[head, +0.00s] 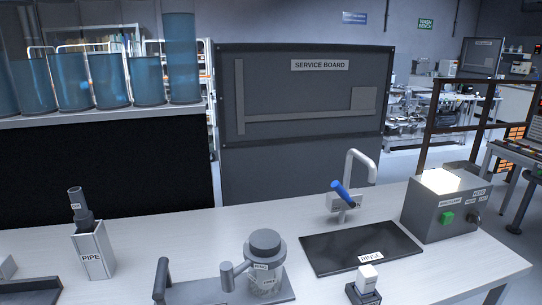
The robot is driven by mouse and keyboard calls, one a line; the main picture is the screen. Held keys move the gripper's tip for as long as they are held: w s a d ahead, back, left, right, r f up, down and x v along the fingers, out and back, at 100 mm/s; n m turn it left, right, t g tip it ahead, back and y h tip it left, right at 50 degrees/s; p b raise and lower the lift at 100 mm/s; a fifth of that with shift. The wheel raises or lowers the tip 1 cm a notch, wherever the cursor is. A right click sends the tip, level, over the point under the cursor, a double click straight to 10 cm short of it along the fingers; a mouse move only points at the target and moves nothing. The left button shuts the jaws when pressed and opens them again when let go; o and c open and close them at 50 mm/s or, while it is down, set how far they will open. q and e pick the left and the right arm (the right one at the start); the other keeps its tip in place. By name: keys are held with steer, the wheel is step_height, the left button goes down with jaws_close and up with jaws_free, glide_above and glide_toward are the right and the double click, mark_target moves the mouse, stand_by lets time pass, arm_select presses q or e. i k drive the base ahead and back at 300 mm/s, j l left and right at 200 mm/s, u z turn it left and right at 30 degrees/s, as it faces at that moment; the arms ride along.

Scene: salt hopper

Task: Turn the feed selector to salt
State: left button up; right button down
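A dark grey box (425,222) stands at the right end of the white bench, with a bright, lit opening on top. Its front has a green button (447,218) and several small white labels, too small to read surely. A small dark knob (474,220) sits at the right of this front, below the labels; it looks like the feed selector. I cannot tell which way it points. Neither of my grippers shows in the head view.
A black mat (325,255) labelled RINSE lies left of the box, with a blue-handled tap (342,192) behind. A grey lidded vessel (266,262), a small white-topped block (367,280) and a PIPE holder (92,252) stand on the bench (190,232). Bench around the box's front is clear.

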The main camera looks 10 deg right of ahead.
mark_target(473, 216)
steer(key=z, duration=1.6)
steer(key=i+l, duration=0.15)
steer(key=l, duration=0.2)
steer(key=i+l+u, duration=0.1)
steer(key=l, duration=0.25)
steer(key=i+l, duration=0.2)
steer(key=l, duration=0.15)
steer(key=i+l+u, duration=0.1)
steer(key=l, duration=0.3)
